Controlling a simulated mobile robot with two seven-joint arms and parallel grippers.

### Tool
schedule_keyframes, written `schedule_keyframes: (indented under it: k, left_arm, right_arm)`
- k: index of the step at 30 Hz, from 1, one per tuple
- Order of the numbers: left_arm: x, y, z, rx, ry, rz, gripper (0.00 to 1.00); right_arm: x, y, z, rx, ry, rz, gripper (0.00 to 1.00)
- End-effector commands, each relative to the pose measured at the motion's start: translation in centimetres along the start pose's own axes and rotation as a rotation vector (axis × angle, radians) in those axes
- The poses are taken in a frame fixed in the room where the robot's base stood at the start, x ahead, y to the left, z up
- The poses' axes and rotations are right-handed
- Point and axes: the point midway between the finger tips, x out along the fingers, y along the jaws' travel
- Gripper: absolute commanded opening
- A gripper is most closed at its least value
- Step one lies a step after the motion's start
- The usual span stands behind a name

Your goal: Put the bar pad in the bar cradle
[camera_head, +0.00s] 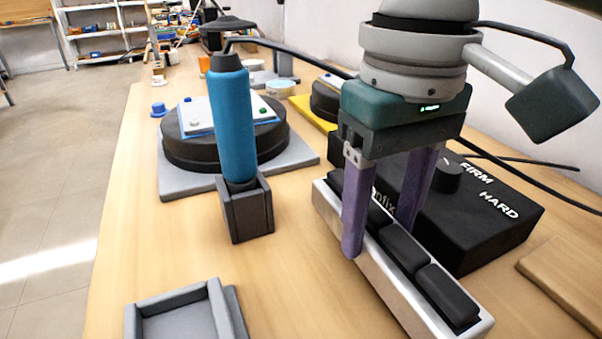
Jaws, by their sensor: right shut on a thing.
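The bar pad looks to be the long pale silver bar (345,229) with several black blocks on top, lying slantwise at the right. My right gripper (380,240) points down with its two purple fingers on either side of the bar, shut on it. The fingers hide part of the bar, and I cannot tell whether it touches the table. A grey walled tray (172,292), possibly the bar cradle, is at the bottom left, apart from the bar and cut off by the picture's edge. My left gripper is not in view.
A blue cylinder (232,125) with a cable stands in a dark square holder (248,212). A black box (470,215) marked FIRM and HARD sits behind the bar. A round black device (190,155) stands farther back. Bare table (290,270) lies between tray and bar.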

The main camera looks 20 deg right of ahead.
Motion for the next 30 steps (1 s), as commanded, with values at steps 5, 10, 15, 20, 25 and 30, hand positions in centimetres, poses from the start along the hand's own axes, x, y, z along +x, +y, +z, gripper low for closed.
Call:
schedule_keyframes:
  k: [5, 10, 15, 20, 25, 30]
  left_arm:
    - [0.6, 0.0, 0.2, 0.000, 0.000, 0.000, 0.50]
    - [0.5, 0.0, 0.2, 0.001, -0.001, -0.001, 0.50]
    - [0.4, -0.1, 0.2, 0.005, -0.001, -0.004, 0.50]
    - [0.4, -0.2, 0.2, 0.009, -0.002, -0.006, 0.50]
    - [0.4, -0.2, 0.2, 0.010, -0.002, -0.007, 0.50]
    - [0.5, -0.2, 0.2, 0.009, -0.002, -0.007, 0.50]
  right_arm:
    - [1.9, 0.0, -0.1, 0.000, 0.002, -0.001, 0.00]
    - [1.8, 0.0, -0.1, 0.000, 0.003, -0.001, 0.00]
    - [2.0, 0.0, 0.0, 0.000, 0.001, -0.001, 0.00]
    - [2.1, 0.0, 0.0, 0.000, 0.001, 0.000, 0.72]
    - [2.1, 0.0, 0.0, 0.000, 0.001, 0.000, 0.87]
    - [2.1, 0.0, 0.0, 0.000, 0.001, 0.000, 0.87]
